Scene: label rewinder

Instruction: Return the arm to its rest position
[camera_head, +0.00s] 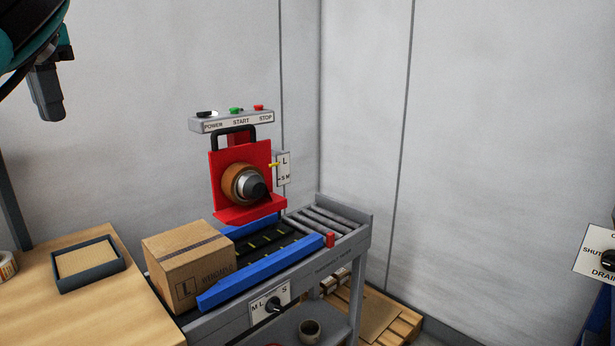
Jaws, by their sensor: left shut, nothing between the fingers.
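My left gripper (47,98) hangs in the upper left corner, pointing down, with its fingers together and nothing held. It is in the air, to the left of the label rewinder and above the wooden table, touching nothing. Part of my left arm shows above it, cut off by the picture edge. The label rewinder has a red plate (222,172) with a brown roll (236,184) on a grey and black hub. My right gripper does not show.
A cardboard box (188,262) sits at the near end of the conveyor with blue rails (250,274). A control box (232,122) reads POWER, START, STOP. A dark tray (88,279) and a tape roll (7,266) are on the wooden table (95,318). A pallet (404,322) lies behind.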

